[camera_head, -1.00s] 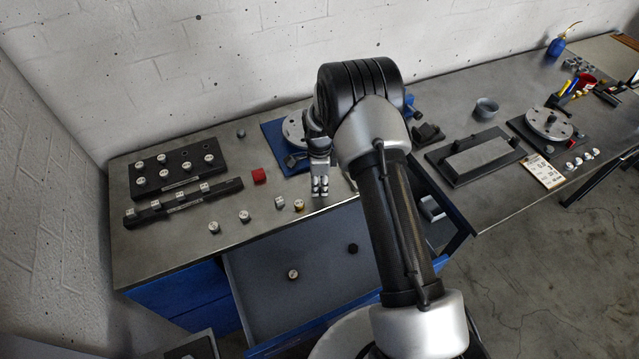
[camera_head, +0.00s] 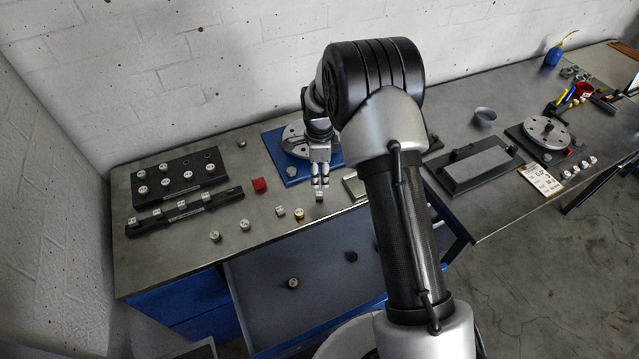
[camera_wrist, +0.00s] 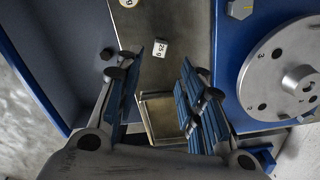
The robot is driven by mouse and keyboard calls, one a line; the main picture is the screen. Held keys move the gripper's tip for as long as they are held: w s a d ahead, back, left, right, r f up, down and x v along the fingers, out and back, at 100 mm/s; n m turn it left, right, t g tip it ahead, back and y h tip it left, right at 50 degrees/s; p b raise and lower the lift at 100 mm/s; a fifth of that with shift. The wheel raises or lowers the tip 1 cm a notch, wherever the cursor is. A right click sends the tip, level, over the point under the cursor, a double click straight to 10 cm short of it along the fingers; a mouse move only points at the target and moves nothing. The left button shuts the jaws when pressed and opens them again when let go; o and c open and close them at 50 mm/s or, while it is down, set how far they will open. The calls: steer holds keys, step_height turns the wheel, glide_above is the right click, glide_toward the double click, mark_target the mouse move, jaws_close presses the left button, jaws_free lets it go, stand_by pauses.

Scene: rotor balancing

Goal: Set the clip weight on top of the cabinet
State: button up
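A small pale block-shaped clip weight marked 25 g (camera_wrist: 160,48) shows in the wrist view, lying on the grey cabinet top (camera_wrist: 150,75). In the head view a small weight (camera_head: 319,195) sits on the cabinet top (camera_head: 265,215) near its front edge, just below my gripper (camera_head: 319,181). In the wrist view my gripper (camera_wrist: 158,88) has its fingers spread apart with nothing between the pads. The weight lies beyond the fingertips and appears clear of them.
Several small weights stand along the front edge, including a brass one (camera_head: 299,214). A blue-based rotor (camera_head: 290,165) stands behind my gripper. An open drawer (camera_head: 320,262) below holds two small round pieces.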

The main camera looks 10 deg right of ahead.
steer(key=s+r+n+t, duration=0.1)
steer(key=s+r+n, duration=0.4)
steer(key=r, duration=0.7)
steer(key=s+r+n+t, duration=0.1)
steer(key=s+r+n, duration=0.3)
steer(key=s+r, duration=0.55)
steer(key=s+r+n+t, duration=0.1)
steer(key=s+r+n, duration=0.2)
steer(key=s, duration=0.6)
steer(key=s+r+n+t, duration=0.1)
steer(key=s+r+n, duration=0.3)
steer(key=s+n, duration=0.4)
steer(key=s, duration=0.2)
steer(key=shift+s+a+t, duration=0.2)
steer(key=shift+s+t, duration=0.1)
